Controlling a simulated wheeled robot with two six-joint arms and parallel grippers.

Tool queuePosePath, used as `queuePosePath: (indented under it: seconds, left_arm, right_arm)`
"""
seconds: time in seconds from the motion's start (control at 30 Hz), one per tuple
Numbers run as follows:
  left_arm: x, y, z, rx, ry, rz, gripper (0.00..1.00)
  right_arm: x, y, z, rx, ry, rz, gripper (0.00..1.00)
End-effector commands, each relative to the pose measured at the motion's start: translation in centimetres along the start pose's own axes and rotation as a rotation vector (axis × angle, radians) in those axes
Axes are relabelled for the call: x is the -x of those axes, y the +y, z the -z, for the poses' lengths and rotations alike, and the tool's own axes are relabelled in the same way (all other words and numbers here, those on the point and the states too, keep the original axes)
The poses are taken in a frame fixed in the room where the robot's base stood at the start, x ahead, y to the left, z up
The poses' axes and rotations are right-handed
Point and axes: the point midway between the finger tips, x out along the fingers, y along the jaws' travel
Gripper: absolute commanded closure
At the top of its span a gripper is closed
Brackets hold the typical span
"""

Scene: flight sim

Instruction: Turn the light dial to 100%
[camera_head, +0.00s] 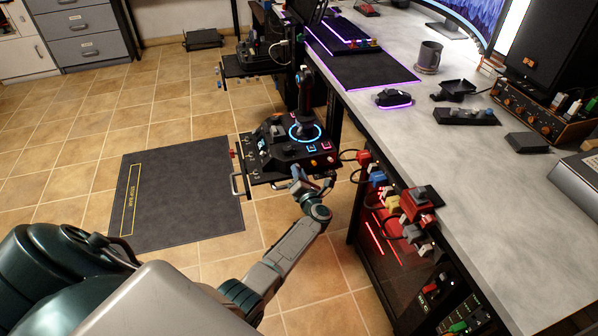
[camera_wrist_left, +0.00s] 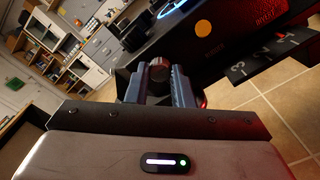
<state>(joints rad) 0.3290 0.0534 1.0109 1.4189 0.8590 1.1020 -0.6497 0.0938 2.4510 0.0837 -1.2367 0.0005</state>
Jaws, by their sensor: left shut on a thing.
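The black control panel (camera_head: 262,158) with a joystick (camera_head: 306,105) and a blue light ring stands beside the desk. My left gripper (camera_head: 299,180) is at the panel's near edge, under its front face. In the left wrist view my left gripper (camera_wrist_left: 158,84) is shut on a small dark round knob (camera_wrist_left: 158,70), which looks like the light dial. The fingers lie on both sides of it. The dial's marks and setting cannot be read. The dial is hidden in the head view. My right gripper is not in view.
The grey desk (camera_head: 470,170) is on the right, with several plugs and switches (camera_head: 405,205) along its side close to my left arm. A dark mat (camera_head: 185,190) lies on the tiled floor to the left. Numbered dark tabs (camera_wrist_left: 262,55) show in the left wrist view.

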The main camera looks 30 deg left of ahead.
Motion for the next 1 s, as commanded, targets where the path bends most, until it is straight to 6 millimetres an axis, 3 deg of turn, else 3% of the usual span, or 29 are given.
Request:
queuePosePath:
  seconds: [0.4,0.9,0.93,1.0]
  left_arm:
    - [0.05,-0.04,-0.02,-0.181,0.0,0.001,1.0]
    - [0.05,-0.08,0.01,-0.201,0.0,0.001,1.0]
    - [0.05,-0.08,0.01,-0.201,0.0,0.001,0.77]
    - [0.05,-0.08,0.02,-0.201,0.0,0.001,0.63]
  right_arm:
    - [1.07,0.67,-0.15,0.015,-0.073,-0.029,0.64]
    - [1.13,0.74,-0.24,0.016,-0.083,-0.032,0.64]
    - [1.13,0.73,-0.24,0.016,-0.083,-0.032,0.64]
    - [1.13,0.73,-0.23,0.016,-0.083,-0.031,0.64]
